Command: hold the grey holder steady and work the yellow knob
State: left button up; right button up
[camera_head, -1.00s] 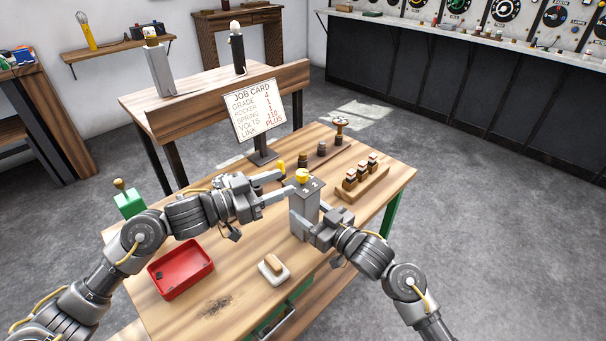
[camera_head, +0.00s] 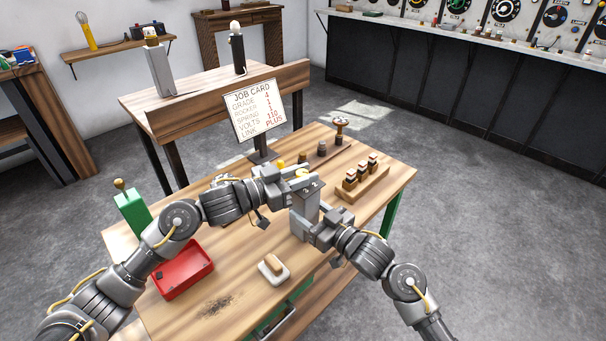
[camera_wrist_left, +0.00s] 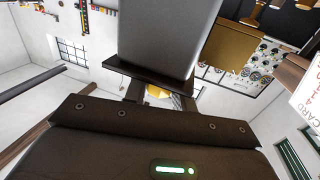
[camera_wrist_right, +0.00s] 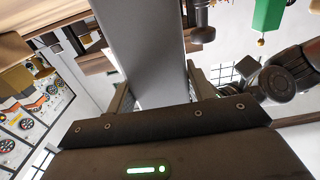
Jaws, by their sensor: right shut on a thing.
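The grey holder (camera_head: 305,203) stands upright on the wooden workbench. The yellow knob (camera_head: 302,172) is on its top, partly hidden by my left gripper. My right gripper (camera_head: 301,226) is shut on the lower part of the holder; the right wrist view shows the holder's grey body (camera_wrist_right: 145,50) between the fingers. My left gripper (camera_head: 300,178) is at the holder's top, with its fingers apart on either side of the knob. In the left wrist view the yellow knob (camera_wrist_left: 158,91) shows between the spread fingers, and the holder (camera_wrist_left: 165,35) fills the upper middle. Contact cannot be told.
A job card (camera_head: 255,110) stands behind the holder. A red tray (camera_head: 182,292) and a white dish (camera_head: 273,271) lie in front. A green box (camera_head: 132,212) is at the left edge.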

pick_arm(q)
jog(key=c, duration=0.3)
jog(key=shift+s+d+n+t+y, duration=0.1)
jog(key=shift+n+t+y, duration=0.65)
jog(key=shift+t, duration=0.25)
jog(key=shift+c, duration=0.2)
jog(key=shift+n+t+y, duration=0.65)
jog(key=shift+n+t, duration=0.1)
jog(key=shift+t, duration=0.15)
jog(key=o, duration=1)
jog(key=shift+a, duration=0.2)
jog(key=v, duration=1.1)
jog(key=shift+s+a, duration=0.25)
jog(key=shift+s, duration=0.05)
